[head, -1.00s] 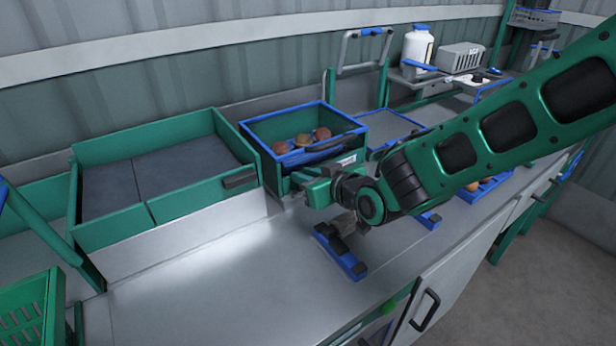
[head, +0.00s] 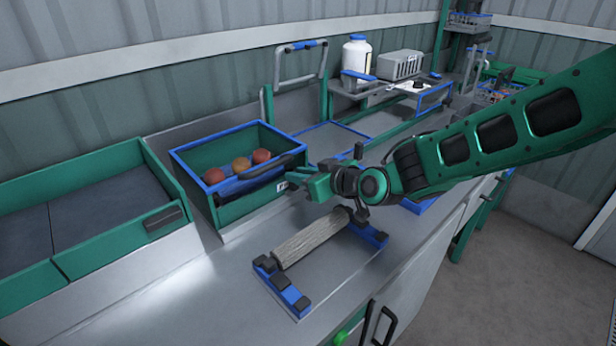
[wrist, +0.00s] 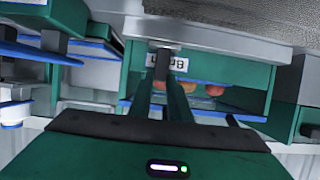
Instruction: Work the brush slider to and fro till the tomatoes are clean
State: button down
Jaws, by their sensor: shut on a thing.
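A green box with a blue rim (head: 222,148) stands on the bench, with three reddish tomatoes (head: 241,164) inside. A blue bar with a dark top (head: 243,184), which looks like the brush slider, lies along the box's front side. My gripper (head: 292,178) is at the front right corner of the box, its fingers pointing left. In the wrist view its fingers (wrist: 170,78) close on a dark upright grip (wrist: 163,60) in front of a white label. Tomatoes (wrist: 214,90) show behind them. The bristles and their contact with the tomatoes cannot be made out.
A grey roller on blue supports (head: 312,238) stands on the bench below my arm. A wide green tray (head: 80,268) is at left. A white bottle (head: 357,56) and a grey basket (head: 400,64) stand on the back shelf. The front left bench is bare.

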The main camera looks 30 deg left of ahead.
jog(key=shift+w, duration=0.15)
jog(key=c, duration=1.6)
grip_release()
jog(key=shift+c, duration=0.2)
jog(key=shift+d, duration=0.15)
jog(key=v, duration=1)
jog(key=shift+d, duration=0.3)
